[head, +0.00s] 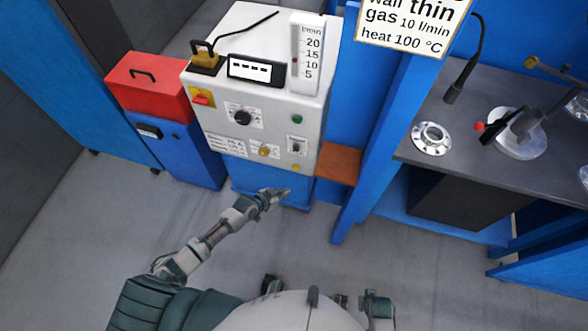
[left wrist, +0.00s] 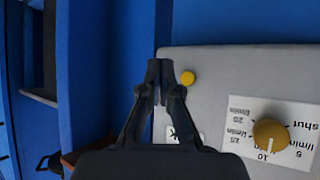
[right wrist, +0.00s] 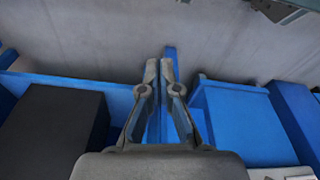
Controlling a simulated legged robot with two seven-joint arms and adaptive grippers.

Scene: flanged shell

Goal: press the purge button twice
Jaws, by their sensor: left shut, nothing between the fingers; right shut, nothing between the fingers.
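The pale grey control cabinet (head: 225,95) has a small round yellow button (head: 296,167) at the lower right of its front. No purge label is readable. The yellow button also shows in the left wrist view (left wrist: 187,77), just right of the fingertips. A green button (head: 297,118) sits higher on the panel, above a switch (head: 297,145). My left gripper (head: 284,192) is shut and empty, below the yellow button in the head view. Its fingertips (left wrist: 160,64) show no clear contact with the panel. My right gripper (right wrist: 165,62) is shut and empty, away from the cabinet.
A yellow flow knob (head: 264,151) and a black knob (head: 243,117) share the panel. A brown ledge (head: 338,164) and a blue post (head: 375,135) stand right of the cabinet. A dark bench (head: 470,125) holds a flanged metal part (head: 432,138). Grey floor (head: 80,240) is open in front.

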